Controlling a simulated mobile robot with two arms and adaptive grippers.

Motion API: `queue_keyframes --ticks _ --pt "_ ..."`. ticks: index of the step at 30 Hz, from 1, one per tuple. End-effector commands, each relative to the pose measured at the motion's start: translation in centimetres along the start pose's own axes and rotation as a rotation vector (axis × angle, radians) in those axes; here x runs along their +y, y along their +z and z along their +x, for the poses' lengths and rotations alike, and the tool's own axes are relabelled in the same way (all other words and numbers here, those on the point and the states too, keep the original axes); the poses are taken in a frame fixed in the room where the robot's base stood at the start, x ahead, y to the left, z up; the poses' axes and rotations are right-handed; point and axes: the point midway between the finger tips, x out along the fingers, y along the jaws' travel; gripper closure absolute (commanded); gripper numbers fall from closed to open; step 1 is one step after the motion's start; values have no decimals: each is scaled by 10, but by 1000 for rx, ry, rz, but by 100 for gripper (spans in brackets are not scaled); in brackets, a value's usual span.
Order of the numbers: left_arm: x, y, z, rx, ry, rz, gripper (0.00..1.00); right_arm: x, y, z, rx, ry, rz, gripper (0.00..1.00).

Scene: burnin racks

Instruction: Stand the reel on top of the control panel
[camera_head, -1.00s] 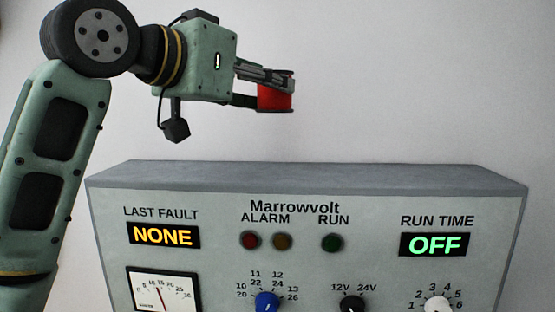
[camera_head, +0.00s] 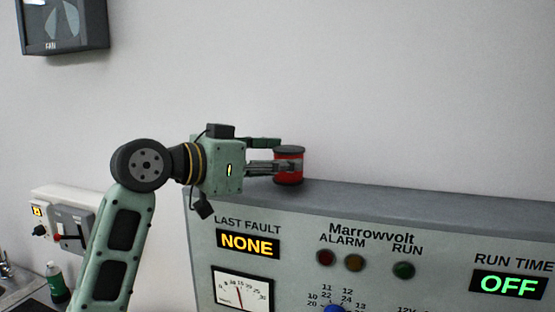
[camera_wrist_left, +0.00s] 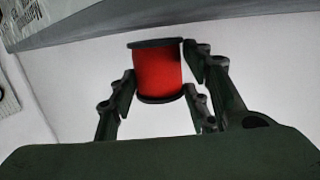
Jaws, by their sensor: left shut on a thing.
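The reel (camera_head: 289,154) is a red spool with dark end discs. My left gripper (camera_head: 287,160) is shut on it from the left, with its fingers at the reel's sides. The reel is upright, its lower disc at the top surface of the grey control panel (camera_head: 420,199), near the panel's left end. I cannot tell whether it touches that surface. In the left wrist view the red reel (camera_wrist_left: 158,72) sits between the fingers (camera_wrist_left: 160,82), slightly tilted in the picture. My right gripper is in neither view.
The panel's top to the right of the reel is clear. A dark wall box (camera_head: 64,28) is at the upper left. A switch box (camera_head: 65,222), a green bottle (camera_head: 57,280) and a sink edge are at the lower left. The pale wall behind is bare.

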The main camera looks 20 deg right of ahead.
Motion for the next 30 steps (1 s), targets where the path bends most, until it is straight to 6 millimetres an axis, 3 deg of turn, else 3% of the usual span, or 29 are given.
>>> queue_keyframes --ticks 3,15,16,22,30 --pt "0 8 1 2 -1 -1 91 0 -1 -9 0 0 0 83" --pt "0 15 2 3 -2 2 91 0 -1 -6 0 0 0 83" --pt "0 15 2 0 -1 1 53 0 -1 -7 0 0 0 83" --pt "0 15 2 0 -1 1 37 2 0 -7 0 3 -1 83" --pt "0 14 2 1 -1 1 37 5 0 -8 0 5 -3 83"
